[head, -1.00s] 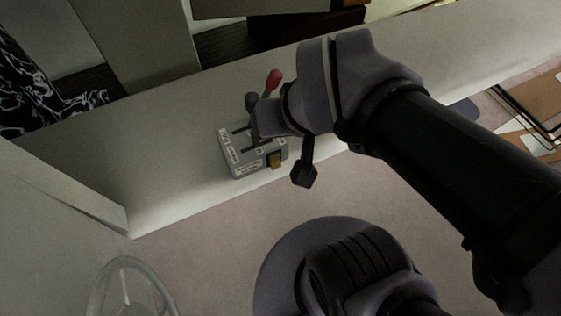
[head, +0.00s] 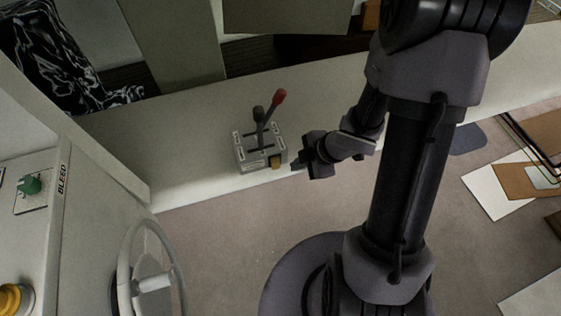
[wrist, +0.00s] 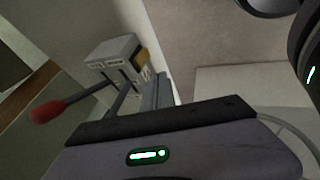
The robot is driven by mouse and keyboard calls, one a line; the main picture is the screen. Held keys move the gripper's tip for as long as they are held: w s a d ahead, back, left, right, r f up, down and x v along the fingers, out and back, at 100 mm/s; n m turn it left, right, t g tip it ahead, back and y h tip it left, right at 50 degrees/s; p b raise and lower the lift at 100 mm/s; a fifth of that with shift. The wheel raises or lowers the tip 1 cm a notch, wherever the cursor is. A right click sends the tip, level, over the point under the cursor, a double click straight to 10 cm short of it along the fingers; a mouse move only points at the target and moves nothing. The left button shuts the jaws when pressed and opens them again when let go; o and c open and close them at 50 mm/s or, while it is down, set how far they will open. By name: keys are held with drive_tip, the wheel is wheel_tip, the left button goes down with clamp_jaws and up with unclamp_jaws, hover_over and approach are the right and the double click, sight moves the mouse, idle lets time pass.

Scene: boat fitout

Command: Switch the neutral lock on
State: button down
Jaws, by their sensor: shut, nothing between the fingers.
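The control box (head: 246,158) is a small grey unit with white labels on the pale ledge. Two levers rise from it, one with a red knob (head: 279,96) and one with a dark knob (head: 258,113). A yellow-brown tab (head: 276,162), which may be the neutral lock, sits on the box's front right side. My gripper (head: 296,166) is shut and empty, just right of the tab; I cannot tell whether it touches. In the wrist view the box (wrist: 112,50), the tab (wrist: 141,56) and the red knob (wrist: 47,112) show beyond my gripper (wrist: 158,80).
The pale ledge (head: 190,160) runs behind and beside the box. A steering wheel (head: 150,275) stands at the lower left. A panel with a green knob (head: 30,185) is at the far left. Papers (head: 490,190) lie at the right.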

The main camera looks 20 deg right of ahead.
drive_tip(key=b, duration=0.7)
approach(273, 169)
wheel_tip(273, 169, down, 4)
drive_tip(key=s+a, duration=0.2)
drive_tip(key=w, duration=0.4)
drive_tip(key=shift+d+f, duration=0.2)
drive_tip(key=shift+f, duration=0.2)
